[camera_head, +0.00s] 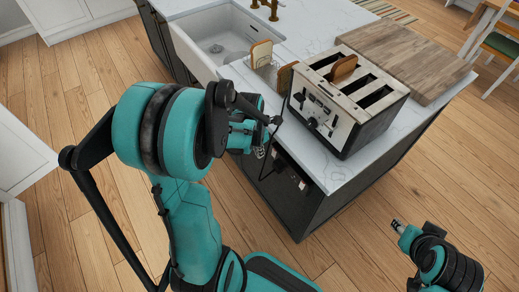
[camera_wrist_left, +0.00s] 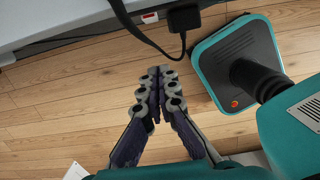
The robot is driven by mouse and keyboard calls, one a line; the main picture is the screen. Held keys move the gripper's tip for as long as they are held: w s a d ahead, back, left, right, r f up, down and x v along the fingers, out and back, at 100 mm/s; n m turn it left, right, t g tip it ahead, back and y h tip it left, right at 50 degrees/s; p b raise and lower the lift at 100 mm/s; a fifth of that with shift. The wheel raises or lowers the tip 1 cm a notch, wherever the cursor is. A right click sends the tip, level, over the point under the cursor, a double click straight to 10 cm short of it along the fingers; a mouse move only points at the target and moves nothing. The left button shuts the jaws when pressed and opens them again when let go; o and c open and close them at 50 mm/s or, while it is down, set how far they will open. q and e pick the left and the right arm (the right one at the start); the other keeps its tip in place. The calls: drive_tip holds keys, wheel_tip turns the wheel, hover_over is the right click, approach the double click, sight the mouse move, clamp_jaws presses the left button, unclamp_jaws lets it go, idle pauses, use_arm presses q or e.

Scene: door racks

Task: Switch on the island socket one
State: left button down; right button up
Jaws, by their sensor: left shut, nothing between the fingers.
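The island socket sits on the dark side of the island under the white countertop. In the left wrist view I see its white plate with a red switch (camera_wrist_left: 150,17) at the top edge, beside a black plug (camera_wrist_left: 183,19) with a cable. In the head view the socket area (camera_head: 301,184) is small and dark, and I cannot read the switch position. My left gripper (camera_head: 261,150) is beside the island, partly hidden by its own arm. In the wrist view its fingers (camera_wrist_left: 160,73) are together and empty, below and apart from the switch. My right gripper (camera_head: 397,225) is low at the right, away from the island.
A toaster (camera_head: 349,96) with bread stands on the countertop (camera_head: 336,172), near a toast rack (camera_head: 267,68) and a wooden board (camera_head: 410,57). A black cable hangs near the left gripper. The sink (camera_head: 213,42) is behind. Wood floor (camera_head: 445,170) is open at the right.

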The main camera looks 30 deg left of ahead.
sight(274, 153)
use_arm(q)
drive_tip(key=w+d+f+b, duration=0.1)
drive_tip(key=w+f+b, duration=0.2)
drive_tip(key=w+f, duration=0.1)
drive_tip(key=shift+w+d+f, duration=0.15)
drive_tip(key=shift+d+f, duration=0.25)
drive_tip(key=shift+f, duration=0.4)
drive_tip(key=shift+w+d+f, duration=0.1)
drive_tip(key=shift+w, duration=0.15)
